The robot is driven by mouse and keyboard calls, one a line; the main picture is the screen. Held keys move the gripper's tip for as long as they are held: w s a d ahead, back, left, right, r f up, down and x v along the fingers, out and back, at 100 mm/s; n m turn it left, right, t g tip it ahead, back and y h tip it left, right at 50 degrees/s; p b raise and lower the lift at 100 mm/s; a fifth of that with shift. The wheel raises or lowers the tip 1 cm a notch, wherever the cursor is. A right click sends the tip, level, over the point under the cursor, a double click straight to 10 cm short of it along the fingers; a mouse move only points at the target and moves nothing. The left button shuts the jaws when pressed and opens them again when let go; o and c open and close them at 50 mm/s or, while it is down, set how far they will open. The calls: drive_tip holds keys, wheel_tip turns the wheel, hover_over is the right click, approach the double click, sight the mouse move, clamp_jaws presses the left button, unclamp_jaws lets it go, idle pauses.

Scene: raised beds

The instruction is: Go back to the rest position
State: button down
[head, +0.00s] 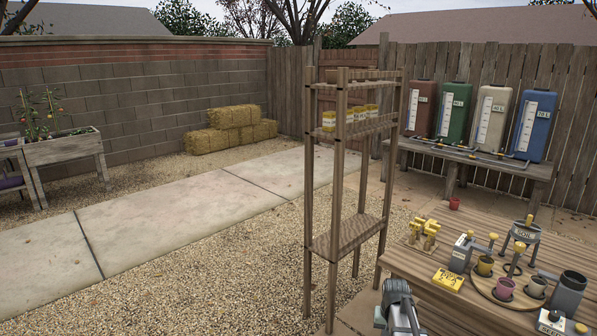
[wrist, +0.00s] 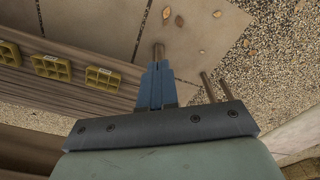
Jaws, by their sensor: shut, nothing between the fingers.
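My gripper (wrist: 160,84) shows in the wrist view with its two dark blue fingers together and nothing held between them. In the head view a grey part of my arm (head: 398,308) shows at the bottom, in front of the wooden table (head: 440,318) and right of the tall wooden shelf rack (head: 335,240). The fingertips cannot be made out there.
The table holds a round wooden board (head: 482,284) with small pots, a yellow box (head: 448,280) and a dark cylinder (head: 570,294). In the wrist view, yellow trays (wrist: 50,67) sit on boards at left. Paving (wrist: 205,30) and gravel (wrist: 285,70) lie below. Open gravel (head: 220,270) lies left of the rack.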

drive_tip(key=s+a+f+n, duration=0.1)
drive_tip(key=s+a+f, duration=0.3)
drive_tip(key=s+a, duration=0.3)
drive_tip(key=s+a+f+n, duration=0.2)
drive_tip(key=s+a+f, duration=0.15)
drive_tip(key=s, duration=0.55)
drive_tip(key=s+f+g, duration=0.3)
drive_tip(key=s+f, duration=0.7)
drive_tip(key=s, duration=0.4)
drive_tip(key=s+f+g, duration=0.4)
drive_tip(key=s+f, duration=0.6)
drive_tip(key=s, duration=0.5)
drive_tip(key=shift+s+a+f+g, duration=0.15)
drive_tip(key=shift+a+f+g, duration=0.15)
